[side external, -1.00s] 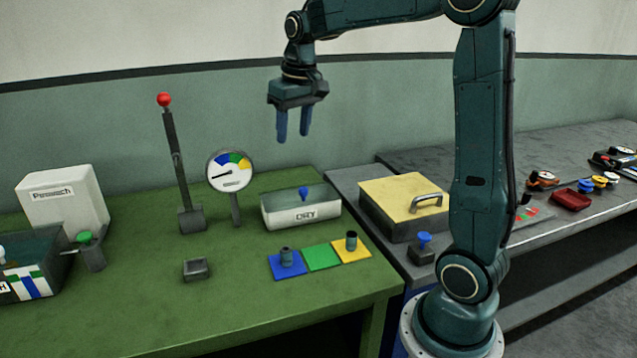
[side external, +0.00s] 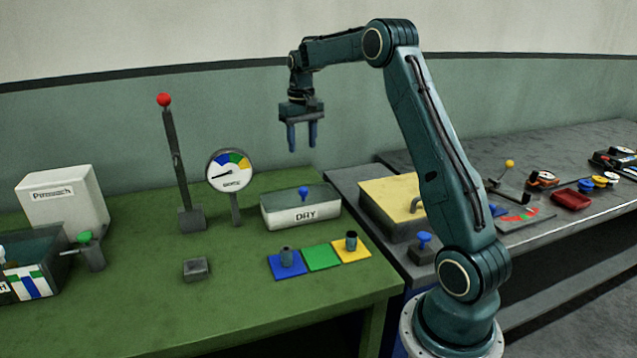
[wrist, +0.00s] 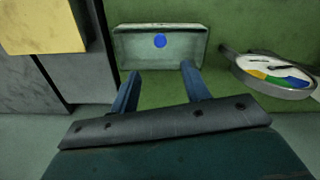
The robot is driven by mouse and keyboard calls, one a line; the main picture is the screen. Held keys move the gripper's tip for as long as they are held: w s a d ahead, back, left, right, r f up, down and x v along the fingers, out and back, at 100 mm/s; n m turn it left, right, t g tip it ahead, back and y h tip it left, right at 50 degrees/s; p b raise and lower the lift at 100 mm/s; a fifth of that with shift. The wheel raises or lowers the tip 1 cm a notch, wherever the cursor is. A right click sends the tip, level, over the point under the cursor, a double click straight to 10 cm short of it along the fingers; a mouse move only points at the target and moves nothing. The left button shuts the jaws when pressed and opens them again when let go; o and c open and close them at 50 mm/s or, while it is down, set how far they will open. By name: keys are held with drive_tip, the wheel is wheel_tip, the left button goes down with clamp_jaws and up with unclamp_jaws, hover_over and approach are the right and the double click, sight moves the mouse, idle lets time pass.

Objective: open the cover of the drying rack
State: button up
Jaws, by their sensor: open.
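The drying rack (side external: 302,214) is a pale box marked DRY, standing on the green table. Its grey-green cover (side external: 285,197) lies on top, shut, with a blue knob (side external: 303,192) in the middle. My gripper (side external: 302,148) is open and empty, pointing down, above the rack and apart from it. In the wrist view the cover (wrist: 135,45) and its round blue knob (wrist: 160,41) show beyond the two blue fingers of my gripper (wrist: 156,82). The knob lies roughly in line with the gap between the fingers.
A dial gauge (side external: 231,171) and a red-topped lever (side external: 179,165) stand left of the rack. Coloured pads (side external: 322,257) with two small spools lie in front. A yellow-lidded box (side external: 385,199) is to the right.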

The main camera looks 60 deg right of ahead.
sight(303, 188)
drive_tip(key=shift+f, duration=0.1)
drive_tip(key=shift+f, duration=6.8)
drive_tip(key=shift+c, duration=0.5)
clamp_jaws()
